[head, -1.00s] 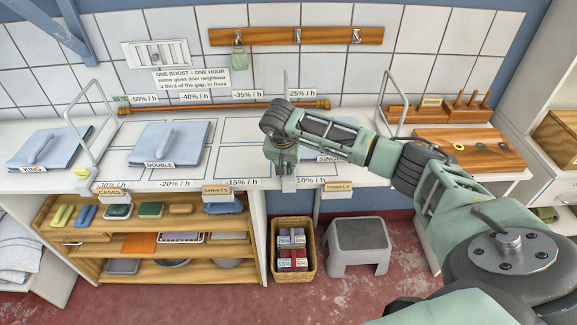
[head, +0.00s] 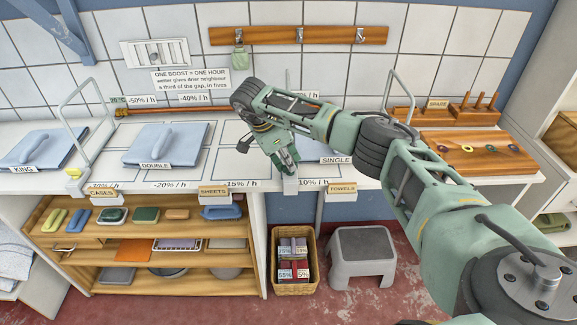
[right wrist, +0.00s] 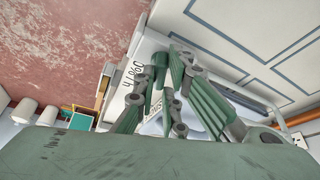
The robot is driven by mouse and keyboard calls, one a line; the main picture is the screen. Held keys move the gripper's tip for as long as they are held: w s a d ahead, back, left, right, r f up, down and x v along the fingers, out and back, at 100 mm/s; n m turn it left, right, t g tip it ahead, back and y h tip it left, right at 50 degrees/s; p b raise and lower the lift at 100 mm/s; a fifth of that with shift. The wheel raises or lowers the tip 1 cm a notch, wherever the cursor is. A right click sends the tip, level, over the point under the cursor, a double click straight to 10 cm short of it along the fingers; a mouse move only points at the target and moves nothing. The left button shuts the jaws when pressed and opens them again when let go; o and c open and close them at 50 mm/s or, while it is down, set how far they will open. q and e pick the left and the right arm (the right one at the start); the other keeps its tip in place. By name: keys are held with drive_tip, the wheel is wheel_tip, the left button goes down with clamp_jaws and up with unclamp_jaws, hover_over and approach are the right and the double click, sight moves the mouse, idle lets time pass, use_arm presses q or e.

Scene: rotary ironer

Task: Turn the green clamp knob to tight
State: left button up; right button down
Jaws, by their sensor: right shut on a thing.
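My right gripper (head: 286,160) reaches down to the front edge of the worktop, at the white clamp bracket (head: 291,186) of the middle wire divider. In the right wrist view its fingers (right wrist: 168,78) are closed in around a green piece (right wrist: 167,98), which looks like the green clamp knob. The fingers and palm hide most of it, so I cannot tell how far it is turned. In the head view the gripper covers the knob. My left gripper is not in view.
A left wire divider (head: 64,112) has a yellow knob (head: 73,173) at the front edge. Folded blue linen lies on the worktop at DOUBLE (head: 165,145) and KING (head: 40,148). Below stand a basket (head: 294,288), a grey step stool (head: 361,258) and a wooden shelf (head: 150,252).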

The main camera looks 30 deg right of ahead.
drive_tip(key=shift+w+m+g+y+b, duration=0.15)
drive_tip(key=shift+m+g+b, duration=0.25)
drive_tip(key=shift+m, duration=0.7)
drive_tip(key=shift+w+m+g+y+b, duration=0.1)
drive_tip(key=shift+m+g+y+b, duration=0.3)
drive_tip(key=shift+m, duration=0.7)
drive_tip(key=c, duration=1.8)
unclamp_jaws()
drive_tip(key=shift+s, duration=0.1)
drive_tip(key=shift+r, duration=0.15)
drive_tip(key=shift+h, duration=0.25)
drive_tip(key=v, duration=1.1)
drive_tip(key=shift+r, duration=0.35)
